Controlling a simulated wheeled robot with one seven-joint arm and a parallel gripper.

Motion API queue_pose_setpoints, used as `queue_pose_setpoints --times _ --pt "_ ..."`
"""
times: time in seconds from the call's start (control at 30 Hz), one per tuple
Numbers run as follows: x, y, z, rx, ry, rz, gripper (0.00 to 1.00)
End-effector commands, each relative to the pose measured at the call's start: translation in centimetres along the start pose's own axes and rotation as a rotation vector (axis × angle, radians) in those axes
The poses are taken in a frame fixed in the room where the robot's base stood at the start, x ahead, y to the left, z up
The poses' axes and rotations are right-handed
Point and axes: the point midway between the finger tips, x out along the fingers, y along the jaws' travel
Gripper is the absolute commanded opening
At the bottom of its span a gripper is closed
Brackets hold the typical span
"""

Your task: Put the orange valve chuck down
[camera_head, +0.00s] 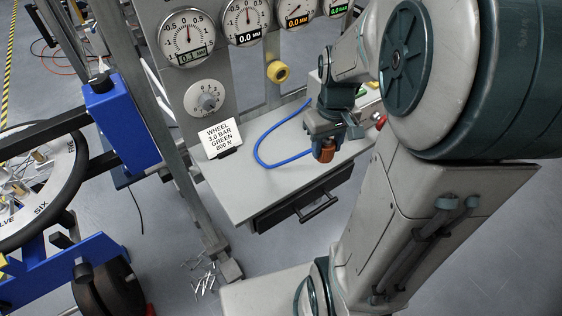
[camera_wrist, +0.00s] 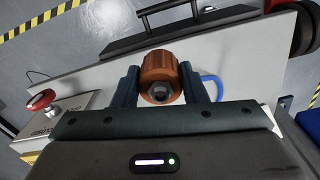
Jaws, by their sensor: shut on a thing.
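The orange valve chuck (camera_wrist: 160,70) is a ribbed orange cap with a metal nut in its end. In the wrist view it sits between the two fingers of my gripper (camera_wrist: 160,88), which is shut on it. In the head view the chuck (camera_head: 325,151) hangs below my gripper (camera_head: 324,140), over or near the front edge of the grey bench top (camera_head: 235,189). I cannot tell whether the chuck touches the bench.
A blue hose (camera_head: 262,140) curves across the bench top. A drawer with a black handle (camera_head: 320,207) is under the front edge. A white sign (camera_head: 219,138) stands at the left. A red button (camera_wrist: 41,99) on a box shows in the wrist view. The bench's front left is clear.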

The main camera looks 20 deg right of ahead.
Motion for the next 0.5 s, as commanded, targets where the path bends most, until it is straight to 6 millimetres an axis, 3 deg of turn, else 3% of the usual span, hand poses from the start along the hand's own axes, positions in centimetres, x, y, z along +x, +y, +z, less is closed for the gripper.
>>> queue_pose_setpoints --times 0.3,0.5 --pt "3.9 -4.5 -5.0 -0.009 -0.005 -0.001 0.12" --pt "5.4 -6.2 -6.9 -0.006 -0.002 -0.001 0.12"
